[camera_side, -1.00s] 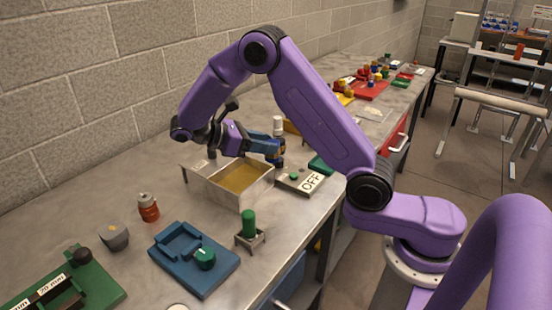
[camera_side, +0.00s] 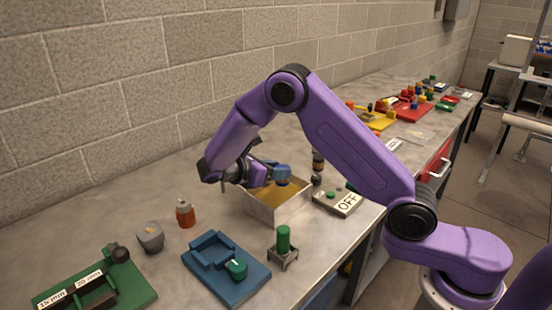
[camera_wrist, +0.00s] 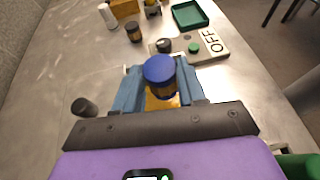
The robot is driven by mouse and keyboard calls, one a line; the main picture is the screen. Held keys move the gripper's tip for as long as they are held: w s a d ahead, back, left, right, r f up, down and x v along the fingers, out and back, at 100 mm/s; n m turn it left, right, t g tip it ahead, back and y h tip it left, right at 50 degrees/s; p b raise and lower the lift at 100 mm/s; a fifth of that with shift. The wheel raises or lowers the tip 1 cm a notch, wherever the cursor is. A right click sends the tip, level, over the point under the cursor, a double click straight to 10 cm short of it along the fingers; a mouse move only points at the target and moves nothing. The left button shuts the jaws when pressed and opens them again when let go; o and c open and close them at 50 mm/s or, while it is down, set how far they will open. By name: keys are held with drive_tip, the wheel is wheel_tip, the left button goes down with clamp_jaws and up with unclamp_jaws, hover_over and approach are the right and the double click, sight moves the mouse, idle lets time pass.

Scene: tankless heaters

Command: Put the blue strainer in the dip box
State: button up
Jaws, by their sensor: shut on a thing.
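My gripper (camera_side: 273,174) is shut on the blue strainer, whose round blue cap (camera_wrist: 159,70) shows between the blue fingers in the wrist view. In the side view, a bit of the strainer (camera_side: 283,182) shows under the fingertips. The dip box (camera_side: 283,213) is an open metal box with a yellow-brown inside. The strainer hangs over the box's opening, about at rim height. Its lower end is hard to see, so I cannot tell how far it reaches in. In the wrist view, the fingers hide most of the box, and yellow-brown (camera_wrist: 160,102) shows below the cap.
A grey OFF switch box (camera_side: 340,202) stands right of the dip box. A dark cylinder (camera_side: 317,166) stands close behind it. A green cylinder on a small stand (camera_side: 284,243), a blue fixture (camera_side: 226,264) and a red bottle (camera_side: 185,213) stand nearer. The wall runs behind the bench.

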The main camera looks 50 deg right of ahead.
drive_tip(key=shift+f, duration=3.45)
drive_tip(key=shift+f, duration=0.15)
drive_tip(key=shift+s+d+f, duration=0.1)
drive_tip(key=shift+s+f, duration=0.15)
drive_tip(key=shift+f, duration=0.7)
drive_tip(key=o, duration=1.2)
drive_tip(key=shift+c, duration=0.2)
drive_tip(key=d+r+v, duration=0.1)
drive_tip(key=v, duration=1.8)
drive_tip(key=s+d+r+m+t+y, duration=0.1)
drive_tip(key=s+r+y, duration=0.2)
drive_tip(key=s, duration=0.2)
drive_tip(key=s+d+r+t+y, duration=0.1)
drive_tip(key=s+d+r+y, duration=0.15)
drive_tip(key=s, duration=0.25)
drive_tip(key=s+d+m+y, duration=0.1)
drive_tip(key=s+d+y, duration=0.3)
drive_tip(key=s, duration=0.7)
drive_tip(key=s+d+m+y, duration=0.2)
drive_tip(key=s+d+y, duration=0.2)
drive_tip(key=s, duration=0.8)
drive_tip(key=shift+s+d, duration=0.2)
drive_tip(key=shift+d, duration=0.05)
